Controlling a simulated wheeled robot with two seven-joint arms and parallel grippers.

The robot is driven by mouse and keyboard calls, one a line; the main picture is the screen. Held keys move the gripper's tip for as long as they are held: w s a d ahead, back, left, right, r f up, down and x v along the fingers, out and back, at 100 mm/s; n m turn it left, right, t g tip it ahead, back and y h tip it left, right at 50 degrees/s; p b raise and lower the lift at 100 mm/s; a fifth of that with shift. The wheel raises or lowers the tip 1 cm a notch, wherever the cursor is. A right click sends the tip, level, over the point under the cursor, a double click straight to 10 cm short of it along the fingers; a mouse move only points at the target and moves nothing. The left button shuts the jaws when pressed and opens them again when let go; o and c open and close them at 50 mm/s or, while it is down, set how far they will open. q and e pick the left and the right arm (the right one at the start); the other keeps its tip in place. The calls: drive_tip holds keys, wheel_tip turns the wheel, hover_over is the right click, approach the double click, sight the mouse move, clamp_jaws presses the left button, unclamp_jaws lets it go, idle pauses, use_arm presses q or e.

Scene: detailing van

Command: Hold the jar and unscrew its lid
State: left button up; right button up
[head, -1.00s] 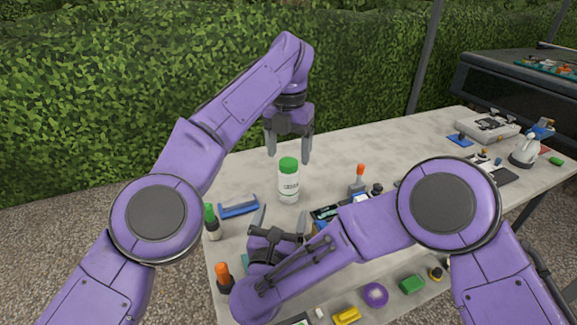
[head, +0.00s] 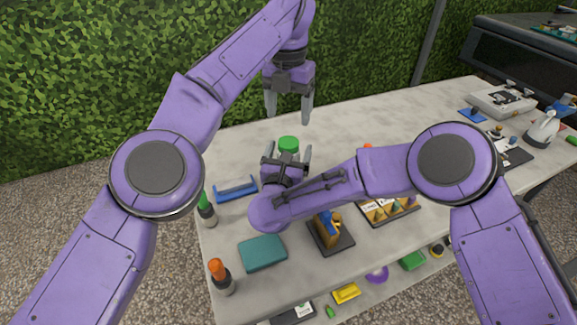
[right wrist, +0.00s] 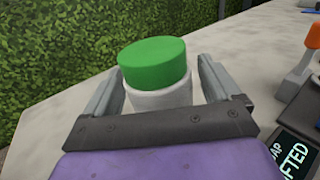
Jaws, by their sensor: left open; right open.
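The white jar with its green lid (head: 288,144) stands upright on the table, its lower part hidden in the head view by my right gripper. In the right wrist view the green lid (right wrist: 152,62) sits on the white jar body (right wrist: 160,98). My right gripper (head: 288,155) is open, with its fingers on either side of the jar; I cannot tell whether they touch it. My left gripper (head: 289,112) is open and empty, pointing down above and behind the lid.
A blue squeegee-like tool (head: 236,189) and a green-capped bottle (head: 206,208) are left of the jar. A teal block (head: 263,252) and a dark-based stand (head: 331,234) are in front. The table behind the jar is clear.

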drive_tip(key=shift+w+d, duration=0.1)
drive_tip(key=shift+w, duration=0.4)
